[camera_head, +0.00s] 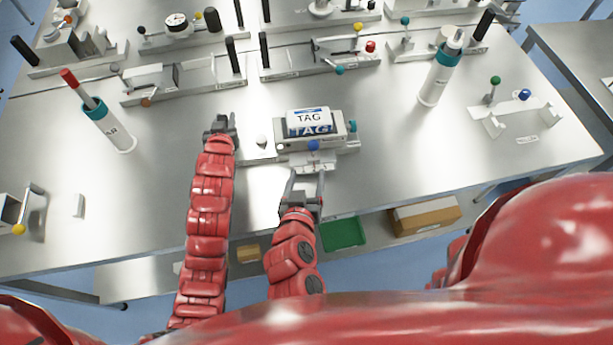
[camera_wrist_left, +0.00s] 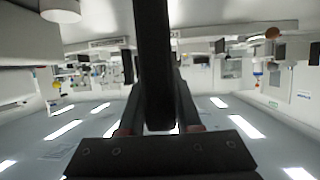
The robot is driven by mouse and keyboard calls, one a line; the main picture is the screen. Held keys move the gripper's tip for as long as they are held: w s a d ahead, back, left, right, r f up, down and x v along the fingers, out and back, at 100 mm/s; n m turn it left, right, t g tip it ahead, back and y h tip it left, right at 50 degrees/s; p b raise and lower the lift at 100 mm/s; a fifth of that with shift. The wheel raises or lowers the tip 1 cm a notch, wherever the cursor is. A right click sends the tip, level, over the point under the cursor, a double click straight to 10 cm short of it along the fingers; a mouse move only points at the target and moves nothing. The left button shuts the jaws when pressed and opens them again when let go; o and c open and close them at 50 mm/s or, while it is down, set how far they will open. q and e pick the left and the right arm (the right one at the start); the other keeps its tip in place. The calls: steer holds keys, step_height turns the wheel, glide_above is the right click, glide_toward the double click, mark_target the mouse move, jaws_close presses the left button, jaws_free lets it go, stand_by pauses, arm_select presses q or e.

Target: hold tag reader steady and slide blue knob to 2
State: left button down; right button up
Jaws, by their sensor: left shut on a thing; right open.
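The tag reader (camera_head: 339,124) is a pale box on the bench with a white TAG card (camera_head: 309,116) on its top. Its blue knob (camera_head: 313,145) is at the front edge, above a small pale plate (camera_head: 313,166); no number 2 is legible. My left gripper (camera_head: 224,122) is left of the reader, shut on a dark upright handle that appears to stand at the left end of the reader's base. The left wrist view shows this black bar (camera_wrist_left: 153,60) between the fingers. My right gripper (camera_head: 304,178) is open and empty, just in front of the blue knob and apart from it.
A small pale knob (camera_head: 262,141) stands between my left gripper and the reader. White bottles stand left (camera_head: 110,128) and right (camera_head: 439,75). More fixtures with dark posts line the back. The bench (camera_head: 400,170) right of the reader is clear.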

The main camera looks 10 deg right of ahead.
arm_select(q)
steer(key=shift+s+f, duration=0.15)
steer(key=shift+f, duration=0.45)
steer(key=shift+r, duration=0.3)
steer(key=shift+r, duration=0.1)
steer(key=c, duration=0.9)
jaws_free()
steer(key=shift+c, duration=0.2)
steer(key=o, duration=0.4)
steer(key=shift+w+r, duration=0.15)
steer(key=shift+w, duration=0.15)
steer(key=shift+r, duration=0.1)
